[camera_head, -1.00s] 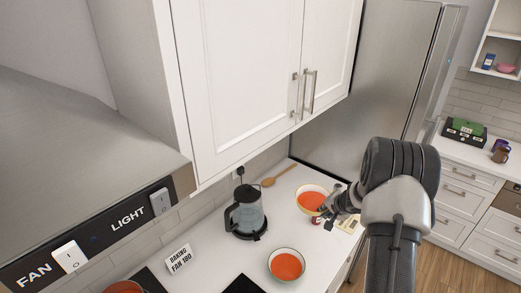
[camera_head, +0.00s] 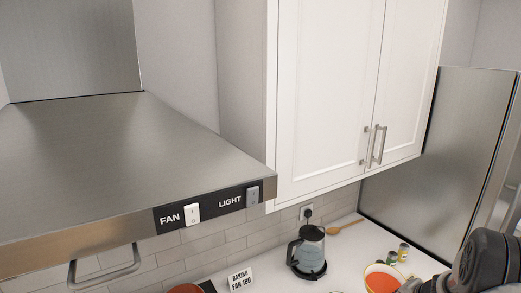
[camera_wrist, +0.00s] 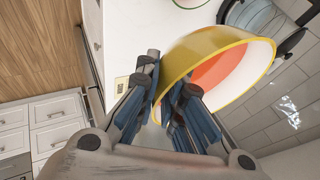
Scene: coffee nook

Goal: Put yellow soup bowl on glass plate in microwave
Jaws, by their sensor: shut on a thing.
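The yellow soup bowl (camera_wrist: 225,50), with orange-red soup inside, fills the upper right of the wrist view. My gripper (camera_wrist: 168,88) is shut on its rim, one finger on each side of the wall. In the head view the bowl (camera_head: 371,270) shows at the bottom edge, partly cut off, with my gripper (camera_head: 410,284) at its right side. I cannot tell whether the bowl is clear of the counter. I cannot make out the microwave or its glass plate in either view.
A kettle (camera_head: 308,252) stands left of the bowl. Small jars (camera_head: 403,251) and a wooden spoon (camera_head: 345,228) lie behind.

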